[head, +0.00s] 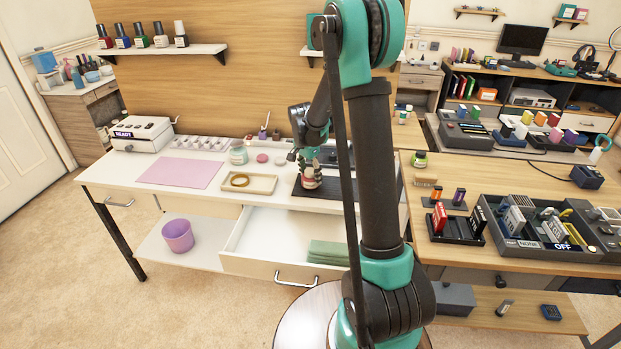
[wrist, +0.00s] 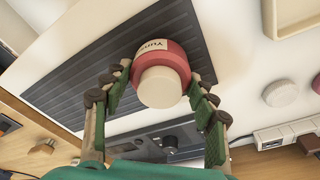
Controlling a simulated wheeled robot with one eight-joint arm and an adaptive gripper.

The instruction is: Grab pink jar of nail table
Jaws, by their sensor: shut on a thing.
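A pink jar (wrist: 178,60) with a pale round cap and a white label stands over a dark ribbed mat (wrist: 70,88). In the wrist view, my gripper (wrist: 162,84) has its green fingers on both sides of the jar, shut on it. In the head view, my gripper (head: 308,163) is above the small pink jar (head: 311,183), at the dark mat (head: 330,193) on the white nail table (head: 215,196). Whether the jar's base touches the mat is hard to tell.
A beige tray (head: 262,191) with a yellow ring lies left of the mat. A pink sheet (head: 182,172), a pale green jar (head: 238,155) and a white device (head: 143,134) are farther left. The white drawer (head: 262,240) below stands open, with green cloth (head: 327,252) inside.

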